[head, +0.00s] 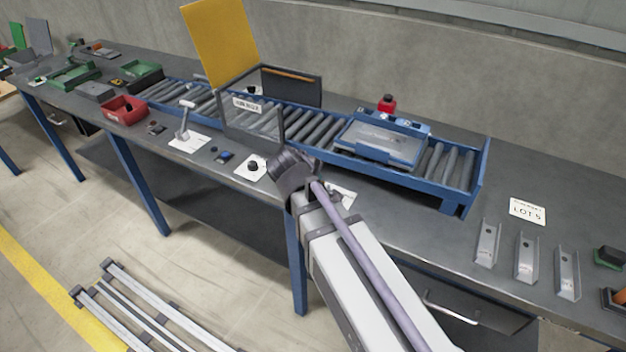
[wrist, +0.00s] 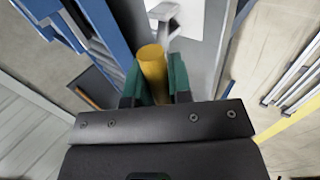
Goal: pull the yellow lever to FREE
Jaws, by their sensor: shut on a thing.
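The yellow lever shows in the wrist view as a thick yellow cylinder (wrist: 152,66). It stands between the two green-padded fingers of my gripper (wrist: 158,78), which is shut on it. Its lower part and pivot are hidden by the fingers and gripper body. In the head view the end of my arm is over the bench's front edge, in front of the roller conveyor. It hides the lever and the fingers there. No FREE marking can be read in either view.
A blue roller conveyor (head: 434,163) runs along the bench (head: 395,215), with a blue-framed tray (head: 378,144) on it. A raised yellow panel (head: 219,42) stands behind a grey frame. A pale T-handled post (head: 184,120) stands left of my arm. A red bin (head: 124,110) is farther left.

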